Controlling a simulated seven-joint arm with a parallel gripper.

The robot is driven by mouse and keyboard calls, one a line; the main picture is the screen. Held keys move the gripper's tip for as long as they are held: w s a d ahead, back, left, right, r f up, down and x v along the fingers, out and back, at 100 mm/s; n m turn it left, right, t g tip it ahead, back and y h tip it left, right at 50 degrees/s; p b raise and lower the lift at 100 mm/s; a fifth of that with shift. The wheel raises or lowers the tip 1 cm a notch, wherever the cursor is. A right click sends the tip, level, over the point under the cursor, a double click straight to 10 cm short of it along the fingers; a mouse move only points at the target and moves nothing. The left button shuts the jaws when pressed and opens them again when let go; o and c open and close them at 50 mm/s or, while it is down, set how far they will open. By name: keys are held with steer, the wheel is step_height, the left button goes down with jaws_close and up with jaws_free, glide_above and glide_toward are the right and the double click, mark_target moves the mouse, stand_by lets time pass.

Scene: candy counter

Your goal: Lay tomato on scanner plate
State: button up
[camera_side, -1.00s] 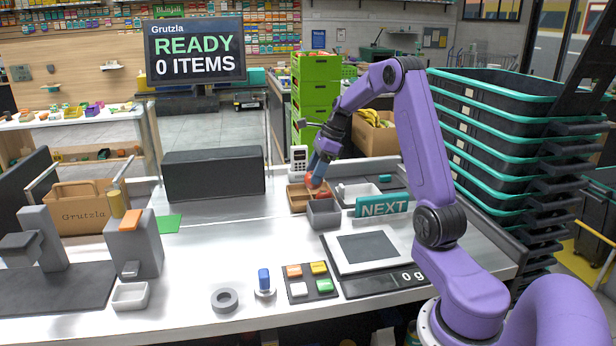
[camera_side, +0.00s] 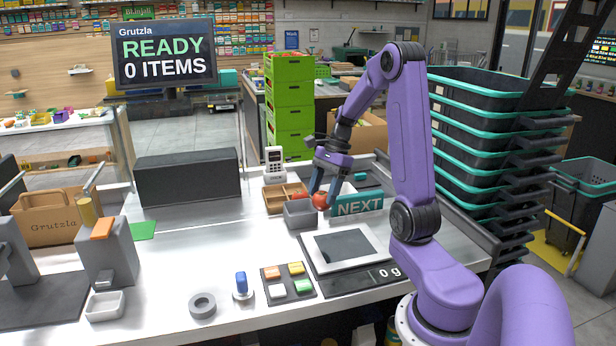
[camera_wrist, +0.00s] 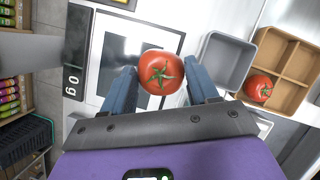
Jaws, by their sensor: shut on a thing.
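My gripper (camera_side: 322,198) is shut on a red tomato (camera_wrist: 161,73) with a green calyx. The tomato sits between the two fingers in the wrist view and shows at the fingertips in the side view (camera_side: 320,202). It is held up beside the grey bin and in front of the NEXT sign. The scanner plate (camera_side: 313,251), a pale frame around a dark square, lies nearer the camera, by a "0 g" display. In the wrist view the plate (camera_wrist: 102,42) is partly hidden behind the tomato and a finger.
A second tomato (camera_wrist: 258,88) lies in the divided wooden tray (camera_wrist: 272,44). The grey bin (camera_wrist: 226,62) beside it looks empty. The NEXT sign (camera_side: 358,205) stands behind the plate. A button pad (camera_side: 287,283) is left of the plate. Nothing lies on the plate.

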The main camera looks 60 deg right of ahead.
steer(key=s+a+f+n+g, duration=0.2)
steer(key=s+n, duration=0.3)
steer(key=s, duration=0.2)
steer(key=shift+s+f+n, duration=0.3)
steer(key=shift+f+n, duration=0.1)
steer(key=shift+f, duration=1.85)
steer(key=shift+f, duration=0.6)
steer(key=o, duration=0.9)
steer(key=shift+d+r, duration=0.1)
